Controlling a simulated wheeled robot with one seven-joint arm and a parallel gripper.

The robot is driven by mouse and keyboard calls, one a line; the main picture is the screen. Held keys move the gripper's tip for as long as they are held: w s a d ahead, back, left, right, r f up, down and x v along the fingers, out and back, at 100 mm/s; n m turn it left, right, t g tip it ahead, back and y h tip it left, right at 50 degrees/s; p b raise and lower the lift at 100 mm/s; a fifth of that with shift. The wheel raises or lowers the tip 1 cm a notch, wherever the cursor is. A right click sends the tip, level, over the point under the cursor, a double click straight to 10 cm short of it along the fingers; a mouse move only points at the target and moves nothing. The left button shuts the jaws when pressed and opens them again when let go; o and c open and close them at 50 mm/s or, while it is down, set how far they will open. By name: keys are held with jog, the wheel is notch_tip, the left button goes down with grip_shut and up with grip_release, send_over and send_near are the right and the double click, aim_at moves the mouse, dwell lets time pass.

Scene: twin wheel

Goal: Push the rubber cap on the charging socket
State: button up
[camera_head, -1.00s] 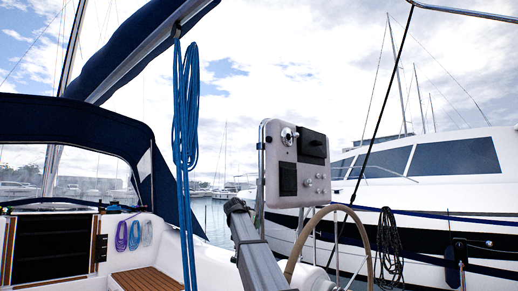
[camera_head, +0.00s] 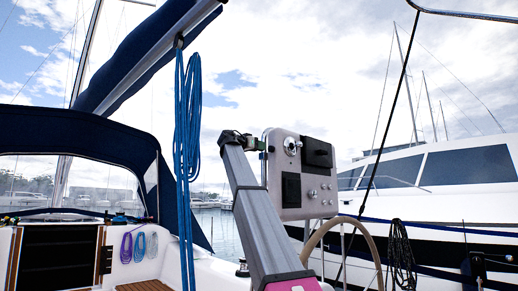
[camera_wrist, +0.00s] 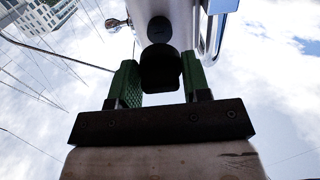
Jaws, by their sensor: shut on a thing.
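A grey console panel (camera_head: 305,165) stands above the steering wheel. My gripper (camera_head: 258,143) is at its upper left edge. In the wrist view, my gripper (camera_wrist: 160,72) has green fingers shut on a black rubber cap (camera_wrist: 160,68). The cap is close to the narrow side of the panel (camera_wrist: 165,8). A second dark round part (camera_wrist: 159,28), perhaps the charging socket or part of the cap, is on that side just beyond. I cannot tell whether the cap touches the socket.
The panel's front has a silver fitting (camera_head: 292,146), a black box (camera_head: 318,152), a black square (camera_head: 291,190) and small knobs. The steering wheel (camera_head: 340,225) is below. Blue ropes (camera_head: 186,130) hang left of my arm. Open air lies around the panel's left side.

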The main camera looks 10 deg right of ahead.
aim_at(270, 149)
jog(key=shift+x, duration=2.75)
jog(key=shift+r, duration=0.15)
jog(key=shift+w+d, duration=0.1)
jog(key=shift+d, duration=0.1)
jog(key=shift+w+d+f, duration=0.1)
jog(key=shift+d+f, duration=0.05)
jog(key=shift+f, duration=0.05)
jog(key=shift+w+d, duration=0.15)
jog(key=shift+d, duration=0.05)
dwell(1.0)
jog(key=o, duration=1.1)
